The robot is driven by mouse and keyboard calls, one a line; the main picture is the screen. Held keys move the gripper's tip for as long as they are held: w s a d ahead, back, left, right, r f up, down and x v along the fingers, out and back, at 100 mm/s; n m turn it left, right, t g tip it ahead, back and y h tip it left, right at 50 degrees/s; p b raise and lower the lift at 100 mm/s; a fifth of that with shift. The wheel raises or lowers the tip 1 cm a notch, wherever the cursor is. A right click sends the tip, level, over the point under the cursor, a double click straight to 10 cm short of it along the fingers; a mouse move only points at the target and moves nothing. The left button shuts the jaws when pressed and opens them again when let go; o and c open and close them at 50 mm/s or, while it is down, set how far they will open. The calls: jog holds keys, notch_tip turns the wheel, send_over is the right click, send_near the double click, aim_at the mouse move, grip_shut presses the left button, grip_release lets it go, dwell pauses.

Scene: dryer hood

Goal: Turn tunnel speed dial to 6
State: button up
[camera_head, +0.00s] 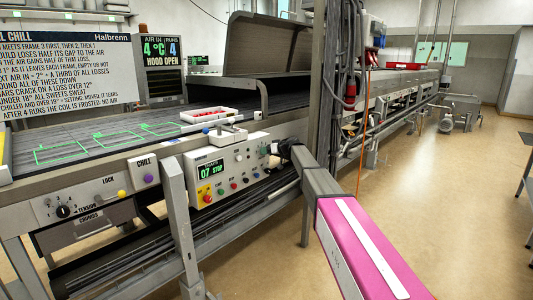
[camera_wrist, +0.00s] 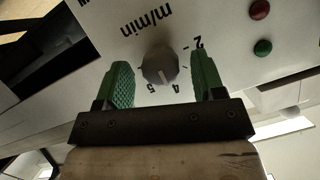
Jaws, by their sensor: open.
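The speed dial (camera_wrist: 158,68) is a round grey knob on the white panel, marked "m/min", upside down in the wrist view. The digits 2, 4 and 5 show around it; I see no 6. A faint pale line on the knob seems to point down near 4 and 5, but the exact setting is unclear. My gripper (camera_wrist: 162,70) is open, with one green finger on each side of the dial and a visible gap to each. In the head view my gripper (camera_head: 275,150) is at the right end of the control panel (camera_head: 228,168), hiding the dial.
A red button (camera_wrist: 260,9) and a green button (camera_wrist: 263,47) sit beside the dial. The panel's display (camera_head: 211,170) reads "07 STOP". The raised hood (camera_head: 285,47) stands over the belt (camera_head: 100,135). A grey post (camera_head: 322,80) rises close behind my arm.

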jog(key=shift+w+a+f, duration=0.2)
jog(key=shift+w+a, duration=0.05)
jog(key=shift+a, duration=0.2)
jog(key=c, duration=0.9)
jog(key=shift+c, duration=0.2)
